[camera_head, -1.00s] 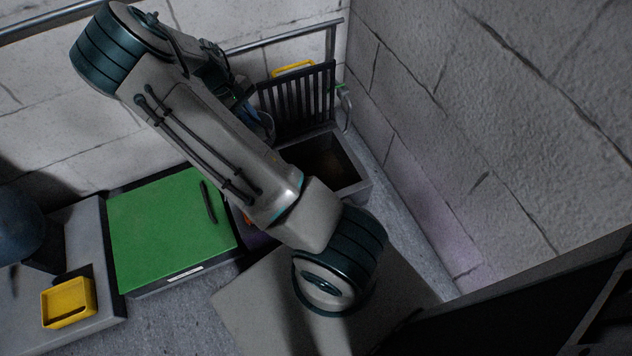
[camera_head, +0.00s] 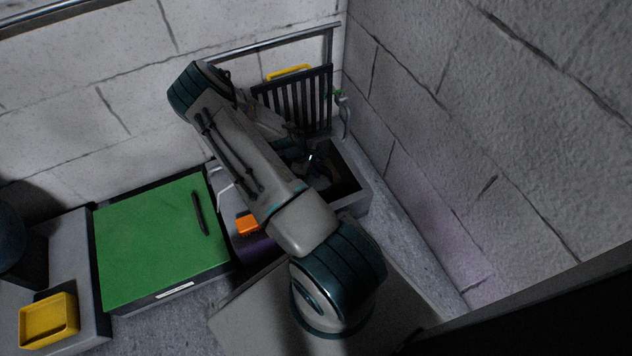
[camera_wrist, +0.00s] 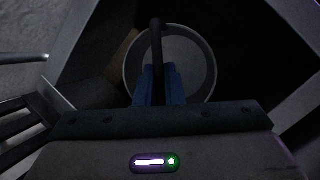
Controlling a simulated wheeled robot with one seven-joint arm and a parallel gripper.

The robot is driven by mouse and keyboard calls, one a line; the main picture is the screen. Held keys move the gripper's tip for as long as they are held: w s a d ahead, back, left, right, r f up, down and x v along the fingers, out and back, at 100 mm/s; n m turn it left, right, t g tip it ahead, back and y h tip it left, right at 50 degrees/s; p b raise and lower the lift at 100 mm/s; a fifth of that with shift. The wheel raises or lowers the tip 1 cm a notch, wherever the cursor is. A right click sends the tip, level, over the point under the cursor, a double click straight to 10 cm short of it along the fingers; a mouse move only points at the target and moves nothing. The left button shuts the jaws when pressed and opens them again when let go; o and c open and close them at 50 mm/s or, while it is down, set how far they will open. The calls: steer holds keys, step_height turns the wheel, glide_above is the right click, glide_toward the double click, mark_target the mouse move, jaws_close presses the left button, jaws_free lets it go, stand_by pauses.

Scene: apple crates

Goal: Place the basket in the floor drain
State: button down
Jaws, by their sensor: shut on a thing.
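The basket (camera_wrist: 193,62) is a round pale vessel with a dark arched handle, seen from above in the wrist view. My gripper (camera_wrist: 159,76) is shut on that handle with its blue fingers. The floor drain (camera_head: 351,204) is a grey rectangular box with a dark inside, at the foot of the far wall. My gripper (camera_head: 316,163) is over the drain's opening in the head view. The basket hangs above or within the opening; its depth is unclear. My arm mostly hides it in the head view.
A dark slatted grate (camera_head: 297,105) stands upright behind the drain. A green board (camera_head: 155,240) with a dark handle lies to the left, and a yellow tray (camera_head: 48,322) sits farther left. An orange brush-like item (camera_head: 248,225) is beside my arm. The stone wall (camera_head: 450,130) rises close on the right.

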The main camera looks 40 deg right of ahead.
mark_target(322, 184)
steer(key=shift+f+b, duration=0.85)
steer(key=shift+f, duration=1.15)
steer(key=shift+f, duration=0.1)
steer(key=shift+f, duration=0.15)
steer(key=c, duration=1.5)
jaws_free()
steer(key=shift+c, duration=0.2)
